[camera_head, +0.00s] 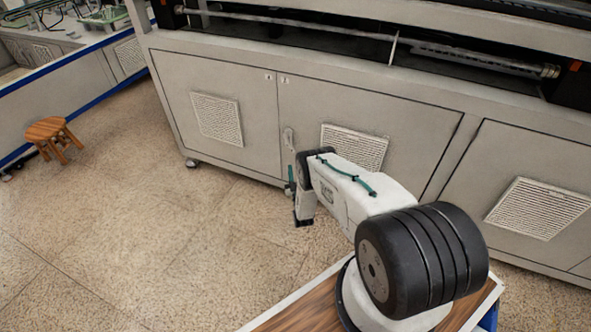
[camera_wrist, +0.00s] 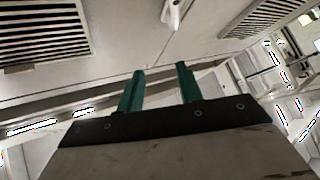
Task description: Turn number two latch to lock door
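A small light-coloured latch (camera_head: 289,138) sits on the middle cabinet door (camera_head: 300,105), near its left edge. In the wrist view the latch (camera_wrist: 173,14) shows at the top, partly cut off by the frame edge. My gripper (camera_wrist: 158,72) has two green fingers spread apart with nothing between them. It is below the latch and apart from it. In the head view my gripper (camera_head: 291,180) is in front of the lower part of the cabinet, partly hidden by my wrist. The doors look closed, and no number is legible on the latch.
The grey cabinet has vent grilles on its doors, including a left one (camera_head: 217,118) and a right one (camera_head: 540,208). A wooden stool (camera_head: 54,138) stands at far left by another bench. The speckled floor (camera_head: 150,240) in front is clear.

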